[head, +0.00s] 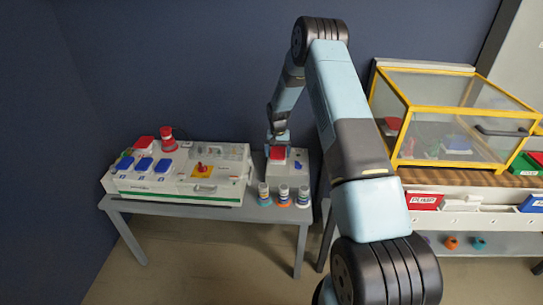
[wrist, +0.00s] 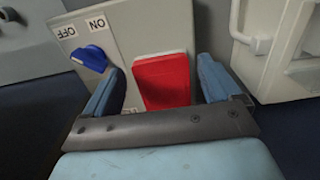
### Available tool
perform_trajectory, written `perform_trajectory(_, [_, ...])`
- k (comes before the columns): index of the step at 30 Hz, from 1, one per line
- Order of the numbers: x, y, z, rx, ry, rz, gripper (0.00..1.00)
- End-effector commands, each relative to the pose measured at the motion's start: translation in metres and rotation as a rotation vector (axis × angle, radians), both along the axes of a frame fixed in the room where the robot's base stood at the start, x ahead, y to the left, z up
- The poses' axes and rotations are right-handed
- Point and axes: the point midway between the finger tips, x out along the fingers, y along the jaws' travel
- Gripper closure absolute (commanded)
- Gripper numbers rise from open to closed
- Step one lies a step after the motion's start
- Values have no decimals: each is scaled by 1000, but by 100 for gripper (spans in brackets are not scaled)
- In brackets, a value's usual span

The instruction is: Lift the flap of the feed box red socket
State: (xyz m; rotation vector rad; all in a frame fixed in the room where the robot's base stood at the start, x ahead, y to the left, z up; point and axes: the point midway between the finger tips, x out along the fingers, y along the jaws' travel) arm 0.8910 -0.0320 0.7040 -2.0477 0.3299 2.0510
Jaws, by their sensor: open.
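The small pale feed box (head: 287,172) stands at the right end of the grey table. Its red socket flap (head: 278,153) lies shut on the top face, and it also shows in the wrist view (wrist: 162,84). A blue switch (wrist: 88,58) with upside-down ON and OFF labels is left of the flap in the wrist view. My gripper (head: 278,139) is above the flap, pointing down. In the wrist view its two blue fingers (wrist: 160,72) are apart, one on each side of the flap, with nothing held. I cannot tell whether they touch it.
A larger white box (head: 185,185) with blue flaps, a red plug (head: 167,138) and a red knob on yellow stands left on the table (head: 250,213). A yellow-framed clear case (head: 455,105) is at right.

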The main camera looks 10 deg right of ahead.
Motion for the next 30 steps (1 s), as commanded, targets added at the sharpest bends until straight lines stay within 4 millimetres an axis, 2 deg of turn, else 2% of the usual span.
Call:
perform_trajectory(6, [0,1,-12,0,-1,2,10])
perform_trajectory(14, [0,3,-12,0,-1,4,10])
perform_trajectory(30, [0,4,-12,1,-1,5,60])
